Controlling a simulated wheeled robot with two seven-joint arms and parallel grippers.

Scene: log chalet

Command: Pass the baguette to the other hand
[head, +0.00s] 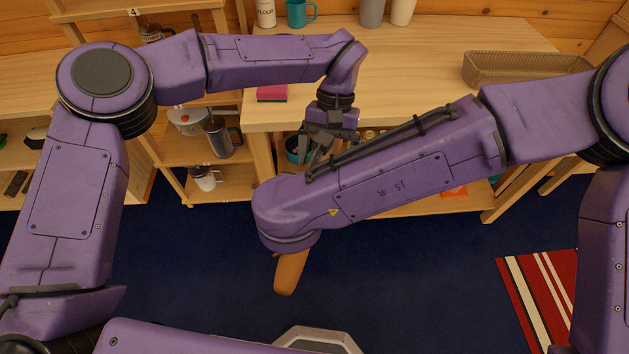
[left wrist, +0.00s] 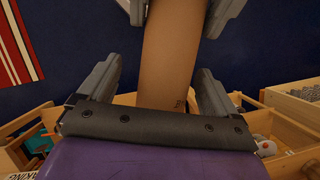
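The brown baguette (head: 290,272) sticks out below the end of my right arm in the head view; its rest is hidden there. In the left wrist view the baguette (left wrist: 170,55) runs from the top edge down between my left gripper's fingers. My left gripper (head: 313,153) is at the table's front edge in the head view; in the left wrist view its fingers (left wrist: 158,66) stand apart, with a gap on the left side of the bread. My right gripper (left wrist: 175,28) shows at the top, its fingers against both sides of the baguette. It is hidden in the head view.
A wooden table (head: 430,50) behind my arms holds a beige basket (head: 525,66), a pink sponge (head: 271,93) and a teal mug (head: 300,14). A shelf (head: 225,180) with a white mug stands left of it. Blue floor is clear in front; a red striped mat (head: 540,300) lies right.

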